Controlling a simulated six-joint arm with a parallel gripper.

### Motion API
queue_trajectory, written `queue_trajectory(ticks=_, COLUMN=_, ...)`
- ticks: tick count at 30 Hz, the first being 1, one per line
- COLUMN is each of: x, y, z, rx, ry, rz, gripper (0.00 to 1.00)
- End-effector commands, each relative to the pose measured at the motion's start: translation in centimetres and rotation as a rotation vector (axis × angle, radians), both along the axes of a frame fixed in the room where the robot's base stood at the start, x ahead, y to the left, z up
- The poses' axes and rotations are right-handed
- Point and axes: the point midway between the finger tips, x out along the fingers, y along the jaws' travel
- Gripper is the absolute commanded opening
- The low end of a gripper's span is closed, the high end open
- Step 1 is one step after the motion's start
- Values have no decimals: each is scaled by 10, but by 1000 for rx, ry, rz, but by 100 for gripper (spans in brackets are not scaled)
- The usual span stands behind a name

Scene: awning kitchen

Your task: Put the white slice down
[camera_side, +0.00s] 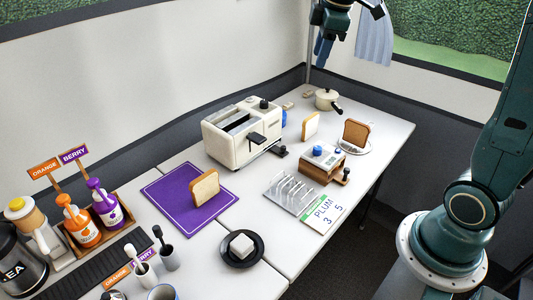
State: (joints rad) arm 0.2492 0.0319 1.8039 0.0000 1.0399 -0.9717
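A pale bread slice (205,187) with a tan crust stands upright on the purple mat (165,187). Another pale slice with a tan crust (310,126) stands upright on the table, right of the toaster. A browner slice (356,132) stands on a white plate (352,150). My gripper (322,58) hangs at the top of the picture, high above the back of the table and apart from every slice. I see no slice at its dark fingers; their opening is too small to tell.
A cream toaster (228,145) stands mid-table, with a white pot (326,99) behind. In front are a wire rack (292,192), a wooden timer box (320,167), a PLUM card (324,213) and a black dish (229,258). Bottles (82,228) line the left.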

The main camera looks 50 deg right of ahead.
Motion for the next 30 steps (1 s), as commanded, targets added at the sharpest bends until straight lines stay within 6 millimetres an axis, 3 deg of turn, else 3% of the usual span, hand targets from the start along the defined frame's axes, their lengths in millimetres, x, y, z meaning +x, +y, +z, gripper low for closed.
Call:
queue_trajectory(ticks=6, x=-51, y=34, z=12, rx=50, ry=-68, rz=-150, gripper=36)
queue_trajectory(ticks=13, x=-104, y=62, z=10, rx=119, ry=-132, rz=-310, gripper=36)
queue_trajectory(ticks=24, x=-184, y=92, z=-16, rx=258, ry=-219, rz=-554, gripper=36)
queue_trajectory(ticks=30, x=-207, y=98, z=-30, rx=311, ry=-242, rz=-636, gripper=36)
